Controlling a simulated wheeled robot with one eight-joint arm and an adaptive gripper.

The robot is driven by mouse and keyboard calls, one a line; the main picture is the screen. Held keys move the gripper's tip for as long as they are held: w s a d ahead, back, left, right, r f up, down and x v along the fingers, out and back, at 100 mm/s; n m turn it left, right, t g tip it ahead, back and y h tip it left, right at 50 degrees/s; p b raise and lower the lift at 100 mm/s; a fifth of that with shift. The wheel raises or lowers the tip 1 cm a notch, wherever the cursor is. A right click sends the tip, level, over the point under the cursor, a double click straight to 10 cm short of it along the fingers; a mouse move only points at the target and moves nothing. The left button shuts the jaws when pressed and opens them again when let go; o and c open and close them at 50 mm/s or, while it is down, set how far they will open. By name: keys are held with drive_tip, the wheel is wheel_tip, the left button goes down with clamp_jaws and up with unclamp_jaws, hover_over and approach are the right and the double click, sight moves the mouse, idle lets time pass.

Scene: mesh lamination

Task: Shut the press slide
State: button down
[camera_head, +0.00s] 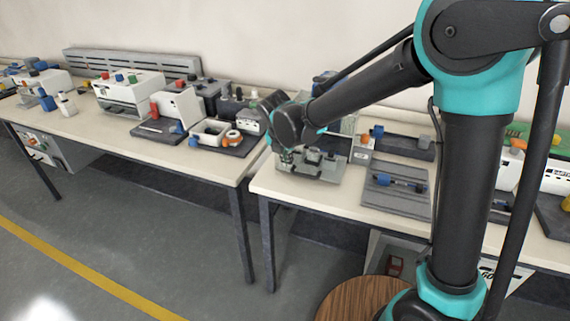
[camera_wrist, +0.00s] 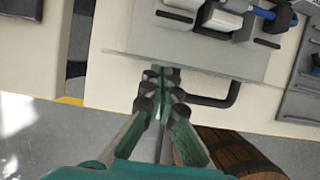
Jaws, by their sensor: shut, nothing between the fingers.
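The press (camera_head: 322,172) stands at the left end of the right table, partly hidden behind my arm. In the wrist view, its light grey slide plate (camera_wrist: 205,52) has a black bar handle (camera_wrist: 215,102) along its front edge. My gripper (camera_wrist: 160,82) is shut and empty, its fingertips together at the plate's front edge by the handle's left end. The fingers hide that end, and I cannot tell whether they touch it. My gripper also shows small in the head view (camera_head: 287,156), above the press's left side.
A grey tray (camera_head: 385,202) with a blue-handled tool lies right of the press. The left table (camera_head: 215,172) carries several devices, with a gap between the tables. A round wooden top (camera_head: 345,300) stands below in front. Bare tabletop (camera_wrist: 120,85) lies left of the plate.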

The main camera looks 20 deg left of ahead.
drive_tip(key=w, duration=0.9)
drive_tip(key=w+d, duration=0.1)
drive_tip(key=w, duration=0.4)
drive_tip(key=shift+w, duration=0.3)
